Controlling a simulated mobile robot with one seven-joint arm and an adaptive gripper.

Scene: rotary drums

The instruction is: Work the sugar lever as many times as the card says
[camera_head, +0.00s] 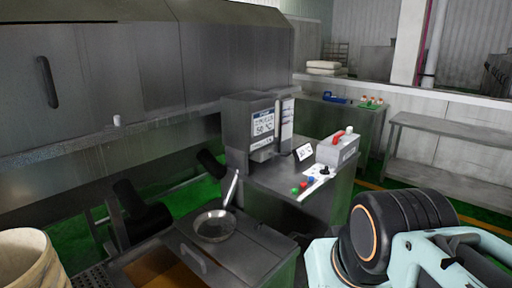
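A grey box with a pale label (338,152) stands on the metal cabinet in the middle right. A red handle (339,136) sits on its top, with a white part beside it; this may be the sugar lever, but I cannot read the label. A small white card (304,152) leans upright just left of the box; its writing is too small to read surely. My arm shows at the lower right, well in front of the box and apart from it. My gripper cannot be made out in this view.
Red, green and blue buttons (308,182) and a black knob (325,171) lie before the box. A grey housing with a 50 °C sign (263,124) stands to the left. A round pan (214,226) with a raised handle rests nearer. A metal table (455,128) stands at right.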

